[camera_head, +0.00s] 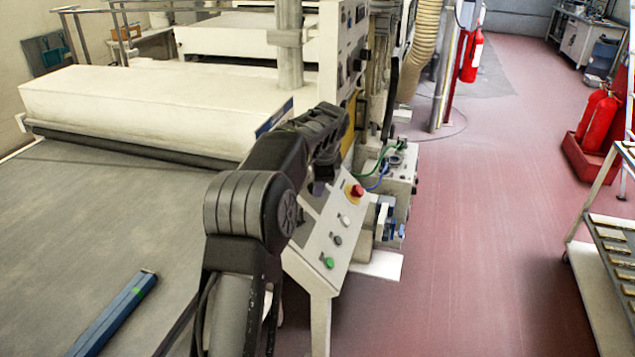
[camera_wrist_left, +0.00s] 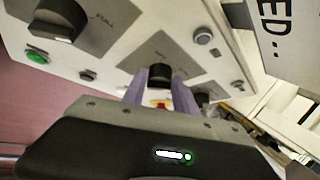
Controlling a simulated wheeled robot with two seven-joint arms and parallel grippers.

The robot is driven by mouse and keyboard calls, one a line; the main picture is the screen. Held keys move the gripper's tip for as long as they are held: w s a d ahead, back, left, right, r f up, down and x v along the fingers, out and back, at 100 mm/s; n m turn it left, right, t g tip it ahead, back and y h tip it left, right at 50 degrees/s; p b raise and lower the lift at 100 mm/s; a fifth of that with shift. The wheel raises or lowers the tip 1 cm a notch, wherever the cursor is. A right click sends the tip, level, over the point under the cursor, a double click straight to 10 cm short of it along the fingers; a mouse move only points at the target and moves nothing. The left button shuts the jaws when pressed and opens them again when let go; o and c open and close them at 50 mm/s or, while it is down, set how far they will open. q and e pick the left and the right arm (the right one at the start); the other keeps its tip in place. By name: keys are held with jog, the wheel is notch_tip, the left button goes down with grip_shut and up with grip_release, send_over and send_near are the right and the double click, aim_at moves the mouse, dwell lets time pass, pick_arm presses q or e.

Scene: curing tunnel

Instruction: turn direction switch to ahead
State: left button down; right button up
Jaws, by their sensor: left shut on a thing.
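In the left wrist view, a black rotary switch (camera_wrist_left: 159,73) sits on a grey plate of a pale control panel (camera_wrist_left: 120,38). It appears to be the direction switch, but its label is too small to read, and I cannot tell which position it points to. My left gripper (camera_wrist_left: 160,88) has its two purplish fingers on either side of this switch, shut on it. In the head view my left arm (camera_head: 245,205) reaches to the panel beside the machine and hides the switch and the fingertips. My right gripper is in neither view.
The wrist view shows a large knob (camera_wrist_left: 62,17), a green button (camera_wrist_left: 37,57) and a grey button (camera_wrist_left: 203,37) nearby. In the head view a red stop button (camera_head: 356,191) is on the sloped panel. The conveyor belt (camera_head: 110,215) lies left.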

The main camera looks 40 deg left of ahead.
pick_arm(q)
jog(key=shift+f, duration=0.1)
dwell(0.4)
jog(key=c, duration=1)
grip_release()
jog(key=shift+r, duration=0.2)
jog(key=b+v, duration=0.1)
jog(key=v, duration=0.6)
jog(key=shift+s+d+r+b, duration=0.1)
jog(key=shift+r+b, duration=0.15)
jog(key=shift+b, duration=0.1)
